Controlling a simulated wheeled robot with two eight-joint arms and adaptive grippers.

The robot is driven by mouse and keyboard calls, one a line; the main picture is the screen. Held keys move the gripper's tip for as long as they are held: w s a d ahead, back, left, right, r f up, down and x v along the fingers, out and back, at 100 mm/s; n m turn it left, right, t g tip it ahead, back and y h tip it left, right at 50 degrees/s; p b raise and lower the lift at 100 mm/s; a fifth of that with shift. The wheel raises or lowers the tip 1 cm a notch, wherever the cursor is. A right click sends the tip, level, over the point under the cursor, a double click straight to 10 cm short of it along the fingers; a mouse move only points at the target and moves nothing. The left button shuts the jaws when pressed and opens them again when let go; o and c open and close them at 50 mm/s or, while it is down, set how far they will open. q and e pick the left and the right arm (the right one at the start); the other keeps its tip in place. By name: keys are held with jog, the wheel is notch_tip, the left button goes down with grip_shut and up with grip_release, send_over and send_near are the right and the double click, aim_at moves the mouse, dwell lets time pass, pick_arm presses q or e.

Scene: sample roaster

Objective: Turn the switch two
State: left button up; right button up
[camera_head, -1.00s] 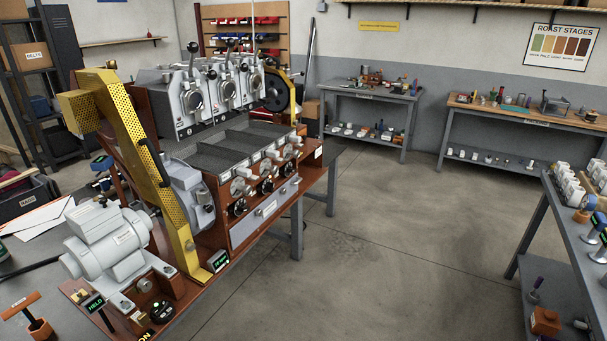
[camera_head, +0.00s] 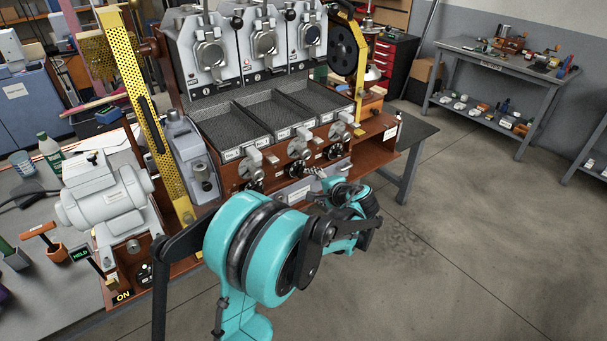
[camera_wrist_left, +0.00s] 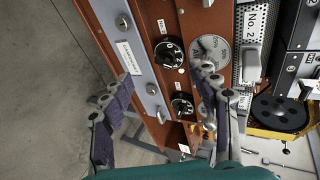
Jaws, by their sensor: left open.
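The roaster's front has a row of black knobs under grey dials. The middle black knob (camera_head: 299,169) sits below the middle tray, with the right black knob (camera_head: 337,151) beside it. My right gripper is not in view.
A grey motor (camera_head: 105,193) and a yellow perforated guard (camera_head: 140,95) stand at the left of the roaster. A black wheel (camera_head: 336,50) is at its right. A grey workbench (camera_head: 478,62) stands at the back right. The floor on the right is clear.

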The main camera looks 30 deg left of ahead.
aim_at(302, 174)
pick_arm(q)
jog(key=w+a+f+m+y, duration=0.1)
jog(key=w+a+f+y, duration=0.1)
jog(key=w+a, duration=0.1)
jog(key=w+a+f+m+y+b, duration=0.1)
jog(key=w+a+f+y, duration=0.1)
jog(key=w+a+f, duration=0.1)
jog(key=w+a+f+y+b, duration=0.1)
jog(key=w+a+f, duration=0.2)
jog(key=shift+w+a+m+t+y, duration=0.2)
jog(key=shift+w+m+t+y, duration=0.1)
jog(key=shift+w+m+y, duration=0.1)
jog(key=shift+w+a+r, duration=0.1)
jog(key=shift+w+a, duration=0.2)
jog(key=shift+a, duration=0.3)
jog(key=c, duration=1.2)
